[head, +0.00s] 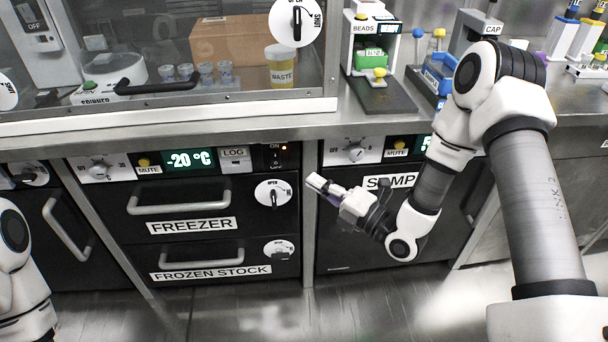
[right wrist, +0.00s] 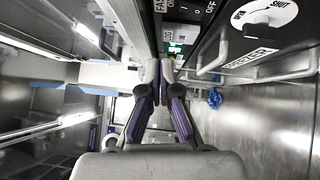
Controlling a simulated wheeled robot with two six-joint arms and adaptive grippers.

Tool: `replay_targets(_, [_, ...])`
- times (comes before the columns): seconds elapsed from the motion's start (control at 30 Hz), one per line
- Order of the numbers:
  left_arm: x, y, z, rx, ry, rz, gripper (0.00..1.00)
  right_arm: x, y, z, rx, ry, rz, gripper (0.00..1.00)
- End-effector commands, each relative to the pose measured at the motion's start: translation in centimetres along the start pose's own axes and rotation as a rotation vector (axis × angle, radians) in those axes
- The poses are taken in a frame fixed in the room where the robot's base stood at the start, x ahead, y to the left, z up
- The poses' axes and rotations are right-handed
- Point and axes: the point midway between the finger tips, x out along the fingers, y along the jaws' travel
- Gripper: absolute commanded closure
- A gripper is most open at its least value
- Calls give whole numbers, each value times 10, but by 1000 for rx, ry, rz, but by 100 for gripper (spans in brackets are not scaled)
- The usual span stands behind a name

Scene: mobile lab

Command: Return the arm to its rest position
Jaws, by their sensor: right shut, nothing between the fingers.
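My right arm reaches in from the right in the head view, bent at the elbow. Its gripper (head: 322,185) points left in front of the cabinet fronts, near the gap between the freezer drawer (head: 190,198) and the cabinet whose label is partly covered by the arm. In the right wrist view the two fingers of the right gripper (right wrist: 160,68) meet at the tips, with nothing between them. Only a part of my left arm shows at the left edge of the head view; its gripper is out of the picture.
The steel counter (head: 400,125) runs above the cabinets and carries a beads dispenser (head: 378,50) and a cap station (head: 475,35). A glass-fronted enclosure at left holds a waste cup (head: 280,65) and a brown box (head: 230,38). The frozen stock drawer (head: 205,262) is closed. The floor (head: 250,315) in front is clear.

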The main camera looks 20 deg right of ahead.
Motion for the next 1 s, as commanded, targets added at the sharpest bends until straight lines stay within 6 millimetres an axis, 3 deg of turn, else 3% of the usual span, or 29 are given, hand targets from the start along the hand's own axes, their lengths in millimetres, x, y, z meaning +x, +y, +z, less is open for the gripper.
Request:
replay_targets(0.47, [0, 0, 0, 0, 0, 0, 52, -2, 0, 0, 0, 1, 0, 100])
replay_targets(0.57, [0, 0, 0, 0, 0, 0, 52, -4, -10, -5, 8, 8, -19, 100])
replay_targets(0.67, [0, 0, 0, 0, 0, 0, 52, -10, -41, -36, 28, 68, -95, 100])
replay_targets(0.77, [0, 0, 0, 0, 0, 0, 52, -30, -101, -76, 103, 91, -318, 100])
replay_targets(0.87, [0, 0, 0, 0, 0, 0, 52, -76, -171, -111, 375, 0, -662, 100])
replay_targets(0.9, [0, 0, 0, 0, 0, 0, 52, -101, -194, -122, 512, -84, -804, 100])
replay_targets(1.0, [0, 0, 0, 0, 0, 0, 52, -166, -233, -140, 841, -399, -1083, 100])
